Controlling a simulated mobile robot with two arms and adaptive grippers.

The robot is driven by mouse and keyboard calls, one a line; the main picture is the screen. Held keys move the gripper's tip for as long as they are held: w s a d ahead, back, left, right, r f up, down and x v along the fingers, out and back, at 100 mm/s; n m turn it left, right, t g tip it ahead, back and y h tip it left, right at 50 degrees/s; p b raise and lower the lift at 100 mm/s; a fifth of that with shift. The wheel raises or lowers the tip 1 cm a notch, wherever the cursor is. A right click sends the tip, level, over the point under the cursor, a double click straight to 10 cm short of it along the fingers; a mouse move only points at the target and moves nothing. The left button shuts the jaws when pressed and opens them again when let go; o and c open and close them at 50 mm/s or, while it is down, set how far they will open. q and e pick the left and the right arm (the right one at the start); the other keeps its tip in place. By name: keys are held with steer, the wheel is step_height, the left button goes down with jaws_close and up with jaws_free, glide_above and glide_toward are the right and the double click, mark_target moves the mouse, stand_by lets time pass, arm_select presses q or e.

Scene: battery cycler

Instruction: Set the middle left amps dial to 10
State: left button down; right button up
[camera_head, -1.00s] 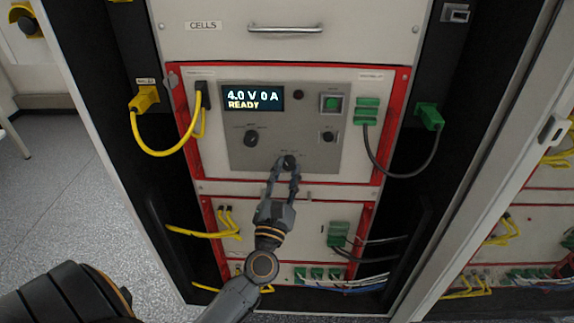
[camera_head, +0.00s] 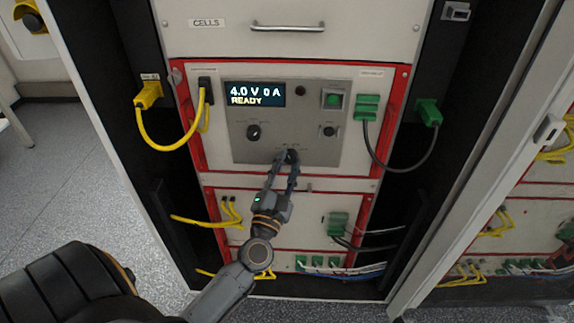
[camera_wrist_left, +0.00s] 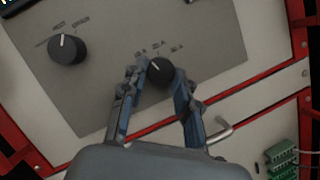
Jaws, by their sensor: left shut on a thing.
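The grey control panel (camera_head: 312,145) has a black amps dial (camera_head: 292,154) at its bottom middle. My left gripper (camera_head: 284,163) reaches up from below, with its fingers shut around that dial. In the left wrist view, the dial (camera_wrist_left: 160,70) sits between the two fingertips (camera_wrist_left: 162,82). Its white pointer line aims up and to the left. Small labels surround it, too blurred to read surely. The display (camera_head: 254,95) reads 4.0 V 0 A READY. My right gripper is not in view.
Another black selector dial (camera_head: 253,132) sits upper left on the panel. A green button (camera_head: 333,100) and a small knob (camera_head: 328,131) are at the right. A yellow cable (camera_head: 165,148) loops at the left and a black cable (camera_head: 402,169) at the right.

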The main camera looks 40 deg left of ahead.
arm_select(q)
steer(key=c, duration=1)
jaws_free()
steer(key=v, duration=1.2)
